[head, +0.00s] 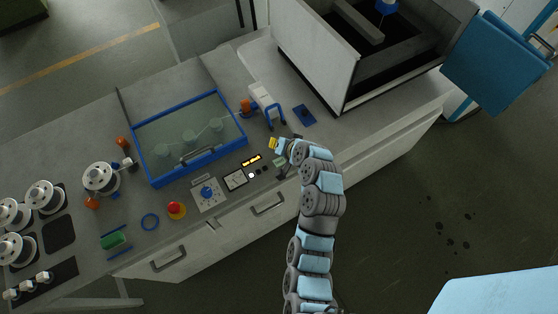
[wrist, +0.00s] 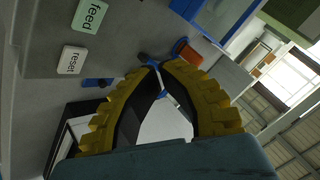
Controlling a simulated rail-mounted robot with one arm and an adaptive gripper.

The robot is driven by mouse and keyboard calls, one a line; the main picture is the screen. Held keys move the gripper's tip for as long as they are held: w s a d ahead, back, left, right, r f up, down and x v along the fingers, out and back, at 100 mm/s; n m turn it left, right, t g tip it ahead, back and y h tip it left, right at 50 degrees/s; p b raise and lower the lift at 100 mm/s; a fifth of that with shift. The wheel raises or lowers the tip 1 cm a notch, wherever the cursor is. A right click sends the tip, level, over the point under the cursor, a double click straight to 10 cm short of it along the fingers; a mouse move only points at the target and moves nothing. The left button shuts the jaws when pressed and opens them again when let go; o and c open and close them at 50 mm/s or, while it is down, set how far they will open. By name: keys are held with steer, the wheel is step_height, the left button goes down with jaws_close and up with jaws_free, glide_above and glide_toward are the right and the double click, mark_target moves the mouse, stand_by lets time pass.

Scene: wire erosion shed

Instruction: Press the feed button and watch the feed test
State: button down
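The feed button (wrist: 91,15), a pale green key marked "feed", is at the top left of the wrist view.
A white reset key (wrist: 73,60) is beside the feed button. A blue-framed clear cover (head: 190,135), a lit display (head: 252,160) and a red stop button (head: 176,210) are to the left. A large open-topped machine (head: 360,50) stands at the upper right.

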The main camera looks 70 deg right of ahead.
mark_target(277, 160)
steer(key=shift+f+b, duration=1.8)
steer(key=shift+f, duration=2.55)
steer(key=c, duration=1.8)
jaws_free()
jaws_close()
steer(key=shift+f+b, duration=0.4)
steer(key=shift+b, duration=0.05)
steer(key=shift+f+b, duration=0.35)
steer(key=shift+f, duration=0.05)
steer(key=shift+r, duration=0.85)
steer(key=shift+p, duration=0.3)
